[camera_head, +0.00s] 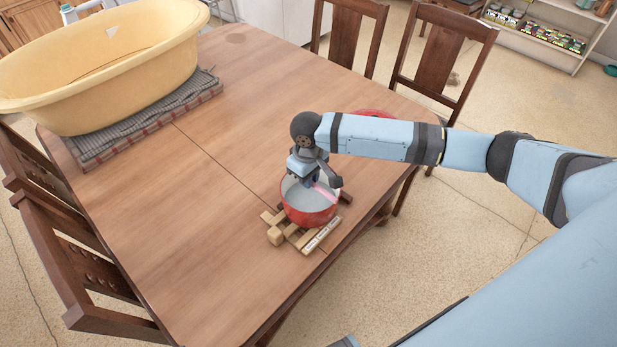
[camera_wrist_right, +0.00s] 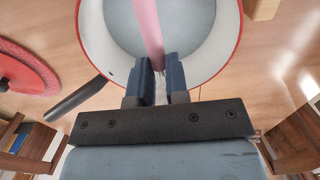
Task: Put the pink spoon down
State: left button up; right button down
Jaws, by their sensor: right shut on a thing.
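The pink spoon (camera_head: 325,194) is in the red pot (camera_head: 311,217), against its pale inside. In the right wrist view the spoon (camera_wrist_right: 147,25) runs from between my fingertips up across the pot (camera_wrist_right: 234,50). My right gripper (camera_head: 310,183) points down over the pot and is shut on the spoon. In the right wrist view its two dark fingers (camera_wrist_right: 162,75) sit at the pot's near rim. The far end of the spoon is out of the wrist view. My left gripper is not in view.
The pot stands on a wooden slatted trivet (camera_head: 291,234) near the table's (camera_head: 190,220) edge. A red round thing (camera_head: 372,113) lies partly behind my arm. A large yellow tub (camera_head: 110,70) rests on a folded cloth (camera_head: 150,124) at the far left. The table's middle is clear.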

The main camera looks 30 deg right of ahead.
jog(key=shift+f, duration=0.2)
jog(key=shift+f, duration=0.15)
jog(key=c, duration=1.1)
grip_release()
jog(key=shift+f, duration=0.1)
